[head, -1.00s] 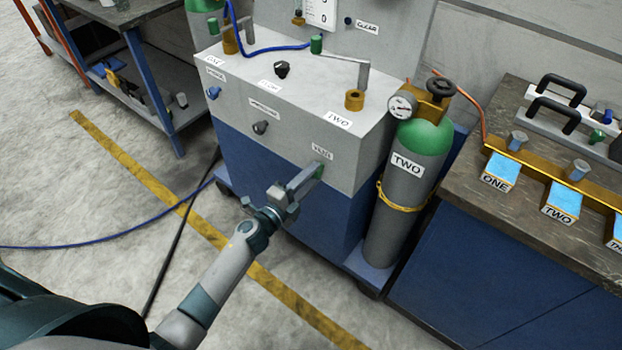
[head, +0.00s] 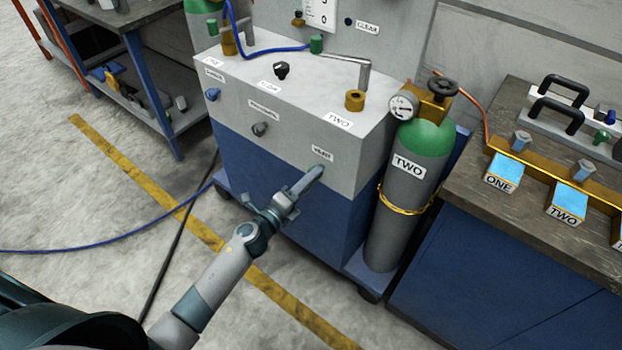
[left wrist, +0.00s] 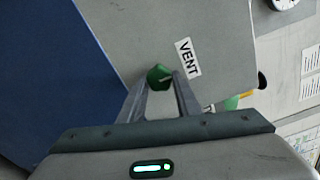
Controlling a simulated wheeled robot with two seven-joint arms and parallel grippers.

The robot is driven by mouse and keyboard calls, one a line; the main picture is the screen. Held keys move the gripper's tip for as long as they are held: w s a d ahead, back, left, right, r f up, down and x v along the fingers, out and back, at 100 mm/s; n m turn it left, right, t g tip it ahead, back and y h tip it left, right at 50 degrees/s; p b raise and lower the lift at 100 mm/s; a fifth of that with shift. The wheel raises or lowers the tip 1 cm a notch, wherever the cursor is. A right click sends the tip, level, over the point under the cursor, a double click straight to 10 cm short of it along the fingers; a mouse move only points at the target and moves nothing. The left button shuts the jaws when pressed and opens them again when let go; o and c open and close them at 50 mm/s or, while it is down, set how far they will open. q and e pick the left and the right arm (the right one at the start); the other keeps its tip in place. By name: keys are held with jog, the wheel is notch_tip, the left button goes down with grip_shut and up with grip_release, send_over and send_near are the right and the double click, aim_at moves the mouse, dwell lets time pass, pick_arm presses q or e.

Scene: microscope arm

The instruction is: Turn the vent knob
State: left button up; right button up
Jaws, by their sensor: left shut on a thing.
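The green vent knob (left wrist: 159,78) is on the grey front panel of the machine (head: 300,150), beside a label that reads VENT (left wrist: 188,58). My left gripper (left wrist: 160,82) has a finger on each side of the knob and is shut on it. In the head view the left gripper (head: 317,172) reaches the lower right of the panel, and its fingers mostly cover the knob. My right gripper is not in view.
A black knob (head: 259,129) and a blue knob (head: 213,94) sit further left on the panel. A gas cylinder marked TWO (head: 400,200) stands to the right, near a workbench (head: 465,185). The floor on the left is open, with a blue hose (head: 110,240) across it.

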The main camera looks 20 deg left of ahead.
pick_arm(q)
jog(key=shift+d+f, duration=0.1)
jog(key=o, duration=1.1)
jog(key=shift+c, duration=0.2)
jog(key=shift+s, duration=0.15)
jog(key=b+v, duration=0.2)
jog(key=v, duration=1.5)
jog(key=shift+b, duration=0.3)
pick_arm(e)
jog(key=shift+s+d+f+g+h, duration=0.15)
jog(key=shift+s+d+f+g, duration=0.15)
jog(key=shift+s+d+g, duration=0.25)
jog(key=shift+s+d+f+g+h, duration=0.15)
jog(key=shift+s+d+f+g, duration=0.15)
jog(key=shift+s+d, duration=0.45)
